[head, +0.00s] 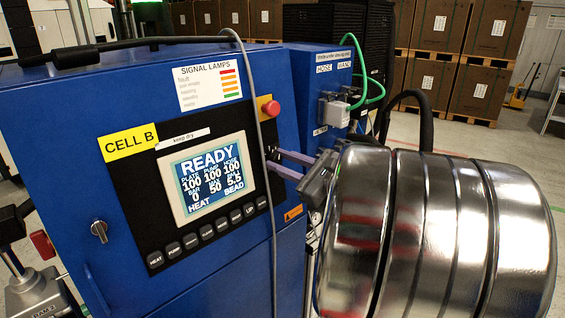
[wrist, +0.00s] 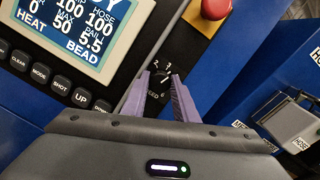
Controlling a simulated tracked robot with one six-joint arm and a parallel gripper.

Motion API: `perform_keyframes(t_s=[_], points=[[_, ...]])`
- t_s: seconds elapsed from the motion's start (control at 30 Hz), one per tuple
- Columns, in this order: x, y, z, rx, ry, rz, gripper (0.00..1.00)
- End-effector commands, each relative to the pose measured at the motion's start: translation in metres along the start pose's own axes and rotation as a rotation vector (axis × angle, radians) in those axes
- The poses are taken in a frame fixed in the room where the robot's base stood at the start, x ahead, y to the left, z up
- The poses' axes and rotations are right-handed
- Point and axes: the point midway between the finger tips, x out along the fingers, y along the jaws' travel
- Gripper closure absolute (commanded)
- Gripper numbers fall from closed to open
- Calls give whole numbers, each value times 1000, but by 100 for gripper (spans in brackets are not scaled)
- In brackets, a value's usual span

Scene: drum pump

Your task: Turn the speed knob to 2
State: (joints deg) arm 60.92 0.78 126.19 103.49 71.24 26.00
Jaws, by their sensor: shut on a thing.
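The speed knob (wrist: 165,79) is small and black, on the black panel in the wrist view. Numbers and part of the word SPEED show around it. The number it points at is too small to read surely. My gripper (wrist: 162,77) has its two purple fingers on either side of the knob and is shut on it. In the head view my gripper (head: 271,160) reaches the panel's right edge from the right, below the red button, and the knob is hard to make out there. The screen (head: 207,178) reads READY, with HEAT and BEAD at the bottom.
A red stop button (head: 271,108) on a yellow plate sits just above the fingers. A grey cable (head: 262,130) hangs down the cabinet front close to the gripper. A row of push buttons (head: 206,232) lies below the screen. A shiny drum (head: 440,235) fills the right.

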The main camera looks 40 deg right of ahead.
Motion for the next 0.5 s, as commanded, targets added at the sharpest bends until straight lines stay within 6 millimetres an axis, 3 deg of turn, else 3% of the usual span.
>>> perform_keyframes(t_s=[0.5], points=[[0,0,0,-485,-1,93,96]])
